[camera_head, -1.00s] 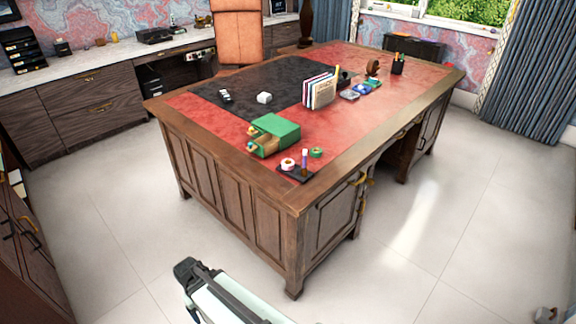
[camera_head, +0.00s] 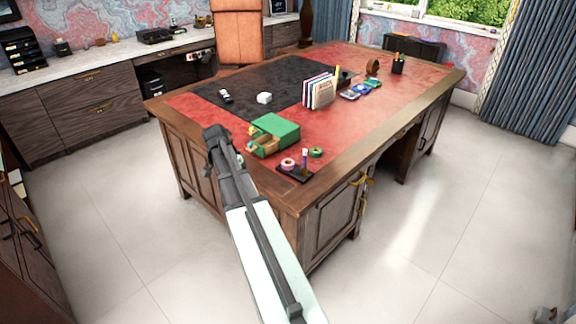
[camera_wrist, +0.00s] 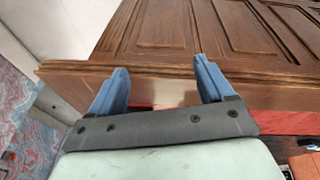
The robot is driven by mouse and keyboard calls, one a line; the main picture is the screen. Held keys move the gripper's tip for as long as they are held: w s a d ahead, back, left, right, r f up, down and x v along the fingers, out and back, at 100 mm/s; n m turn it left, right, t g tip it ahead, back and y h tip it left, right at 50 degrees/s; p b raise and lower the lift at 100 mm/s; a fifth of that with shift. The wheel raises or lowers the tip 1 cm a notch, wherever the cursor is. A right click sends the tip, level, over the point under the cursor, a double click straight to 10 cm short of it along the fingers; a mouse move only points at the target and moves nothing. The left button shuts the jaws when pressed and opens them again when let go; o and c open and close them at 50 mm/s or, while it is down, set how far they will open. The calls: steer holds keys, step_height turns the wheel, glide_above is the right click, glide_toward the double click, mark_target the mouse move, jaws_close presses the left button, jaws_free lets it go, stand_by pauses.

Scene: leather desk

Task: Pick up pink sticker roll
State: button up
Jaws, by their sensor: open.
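The pink sticker roll (camera_head: 288,163) lies at the near end of the desk in the head view, on or against a small dark tray (camera_head: 297,177). A purple-topped upright item (camera_head: 305,157) and a green roll (camera_head: 316,152) are beside it. My gripper (camera_head: 213,132) is left of the roll, apart from it, appearing near the desk's left edge. In the wrist view my gripper (camera_wrist: 160,76) has two blue fingers spread wide, with nothing between them but the desk's wooden edge and side behind. The pink roll does not show in the wrist view.
A green box with an open drawer (camera_head: 279,130) stands between my gripper and the roll's back left. Books (camera_head: 319,92) stand farther back. The wooden desk rim (camera_head: 330,182) runs along the near side. The red top right of the rolls (camera_head: 360,125) is clear.

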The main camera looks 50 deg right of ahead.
steer(key=s+d+r+m+g, duration=0.1)
steer(key=s+d+r+m, duration=0.1)
steer(key=d+r+m, duration=0.8)
steer(key=n+h, duration=0.1)
steer(key=n, duration=0.2)
glide_above(286, 161)
steer(key=w+a, duration=0.1)
steer(key=a, duration=0.1)
steer(key=f, duration=0.6)
steer(key=shift+a+f, duration=0.1)
steer(key=shift+a, duration=0.1)
steer(key=shift+x, duration=2.7)
steer(key=shift+s+d, duration=0.15)
steer(key=c, duration=1.1)
